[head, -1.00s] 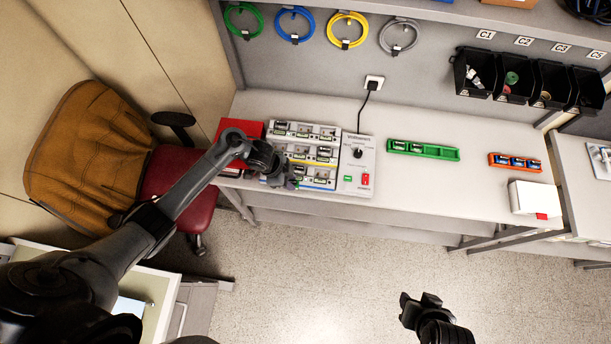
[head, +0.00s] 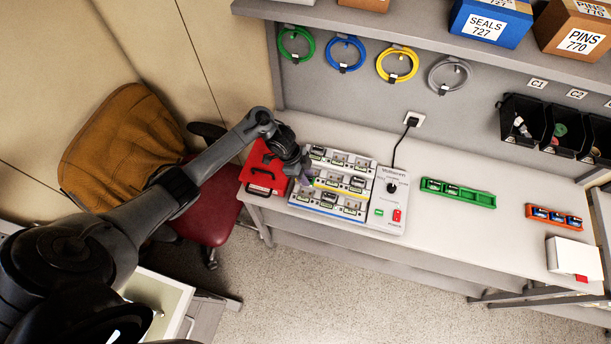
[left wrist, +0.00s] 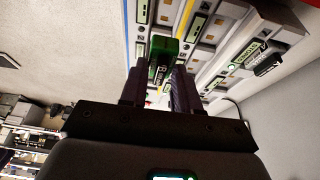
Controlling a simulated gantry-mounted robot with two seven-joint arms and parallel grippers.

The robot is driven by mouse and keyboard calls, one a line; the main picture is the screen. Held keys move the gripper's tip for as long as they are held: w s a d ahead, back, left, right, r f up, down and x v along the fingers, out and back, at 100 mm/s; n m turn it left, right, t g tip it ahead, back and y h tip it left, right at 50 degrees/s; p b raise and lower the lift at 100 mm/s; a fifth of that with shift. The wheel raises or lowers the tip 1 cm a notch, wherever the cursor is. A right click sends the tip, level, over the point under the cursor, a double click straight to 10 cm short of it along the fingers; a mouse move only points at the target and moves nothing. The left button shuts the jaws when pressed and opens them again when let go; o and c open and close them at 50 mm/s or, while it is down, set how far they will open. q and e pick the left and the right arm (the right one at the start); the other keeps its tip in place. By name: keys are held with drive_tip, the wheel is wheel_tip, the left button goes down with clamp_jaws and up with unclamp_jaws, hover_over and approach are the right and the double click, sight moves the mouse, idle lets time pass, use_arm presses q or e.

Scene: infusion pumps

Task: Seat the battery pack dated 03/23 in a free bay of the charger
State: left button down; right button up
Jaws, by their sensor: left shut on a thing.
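The charger (head: 385,207) is a white tiered unit on the bench, with several bays in rows, blue and yellow strips and a switch panel at its right. Some bays hold packs and some look empty. My left gripper (head: 303,178) is at the charger's left end, above its bays. In the left wrist view the left gripper (left wrist: 157,90) is shut on a green and black battery pack (left wrist: 161,55), which points toward the charger rows. Its date is too small to read, and I cannot tell whether it touches a bay. My right gripper is not in view.
A red case (head: 258,178) stands close by the charger's left. A green tray (head: 484,200) with packs, an orange tray (head: 553,225) and a white box (head: 573,262) lie to the right. A black cord (head: 397,147) rises to the wall socket. Bench between charger and green tray is clear.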

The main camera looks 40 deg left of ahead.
use_arm(q)
drive_tip(key=shift+f+b, duration=2.25)
drive_tip(key=shift+f, duration=0.15)
drive_tip(key=shift+f+b, duration=0.75)
drive_tip(key=shift+f, duration=0.35)
drive_tip(key=shift+s+a+f+b, duration=0.15)
drive_tip(key=shift+s+f+b, duration=0.1)
drive_tip(key=shift+f, duration=0.2)
drive_tip(key=shift+s+a+f+b, duration=0.15)
drive_tip(key=shift+s+f+b, duration=0.05)
drive_tip(key=shift+f, duration=0.55)
drive_tip(key=c, duration=0.8)
unclamp_jaws()
drive_tip(key=shift+s, duration=0.1)
drive_tip(key=shift+c, duration=0.2)
drive_tip(key=shift+w+r, duration=0.2)
drive_tip(key=shift+r, duration=0.4)
drive_tip(key=shift+o, duration=0.4)
drive_tip(key=w+p+v, duration=0.1)
drive_tip(key=v, duration=0.9)
drive_tip(key=shift+s+d+r, duration=0.15)
drive_tip(key=shift+s+r, duration=0.05)
drive_tip(key=shift+r, duration=0.15)
drive_tip(key=shift+s+r, duration=0.15)
drive_tip(key=shift+r, duration=0.55)
